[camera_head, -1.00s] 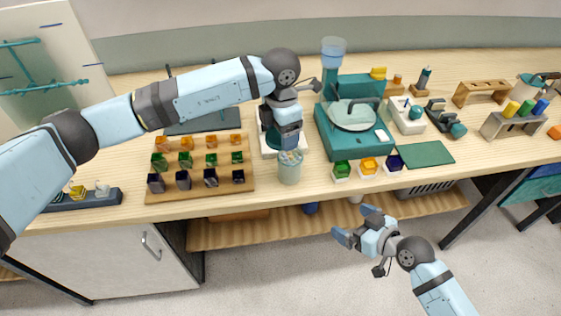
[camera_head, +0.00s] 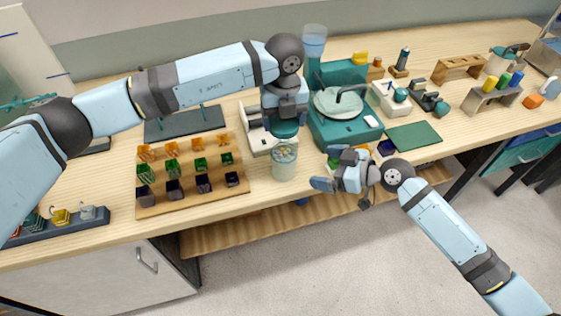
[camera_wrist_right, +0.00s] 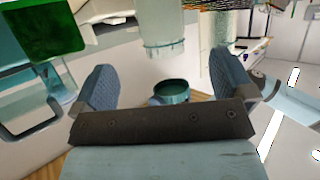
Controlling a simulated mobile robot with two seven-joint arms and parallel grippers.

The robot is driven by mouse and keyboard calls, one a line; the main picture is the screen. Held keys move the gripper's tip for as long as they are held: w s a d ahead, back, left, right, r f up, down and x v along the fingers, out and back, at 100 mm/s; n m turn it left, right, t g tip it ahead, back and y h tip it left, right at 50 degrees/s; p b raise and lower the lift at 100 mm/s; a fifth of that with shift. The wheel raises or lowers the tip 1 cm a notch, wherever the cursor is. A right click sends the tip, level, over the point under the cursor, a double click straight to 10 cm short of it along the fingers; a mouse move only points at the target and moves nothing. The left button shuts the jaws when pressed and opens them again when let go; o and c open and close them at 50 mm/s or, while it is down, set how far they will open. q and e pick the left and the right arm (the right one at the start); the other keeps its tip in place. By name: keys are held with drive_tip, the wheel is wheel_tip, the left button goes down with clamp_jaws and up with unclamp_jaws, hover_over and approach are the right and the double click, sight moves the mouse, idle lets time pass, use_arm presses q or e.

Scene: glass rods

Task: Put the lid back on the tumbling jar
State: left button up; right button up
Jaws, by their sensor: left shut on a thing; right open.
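The tumbling jar (camera_head: 284,167) is a pale, see-through cylinder near the table's front edge, with small coloured pieces showing at its open top. My left gripper (camera_head: 285,112) points down just behind and above the jar, shut on the teal lid (camera_head: 285,130). The lid appears just above and behind the jar's rim; the exact gap cannot be told. My right gripper (camera_head: 328,168) is open and empty, to the right of the jar, with its fingers towards it.
A wooden board (camera_head: 190,205) with rows of coloured cubes lies left of the jar. A teal machine (camera_head: 345,132) stands behind right. A white base (camera_head: 256,135) is behind the jar. A green mat (camera_head: 414,136) lies farther right. The front edge is close.

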sight(296, 163)
use_arm(q)
drive_tip(key=shift+s+d, duration=0.1)
drive_tip(key=shift+d, duration=0.1)
drive_tip(key=shift+a, duration=0.1)
use_arm(e)
drive_tip(key=x, duration=1.1)
drive_tip(key=shift+w+a+f, duration=0.15)
drive_tip(key=shift+w+a, duration=0.1)
drive_tip(key=shift+a, duration=0.05)
drive_tip(key=c, duration=1.3)
use_arm(q)
drive_tip(key=shift+f, duration=2.5)
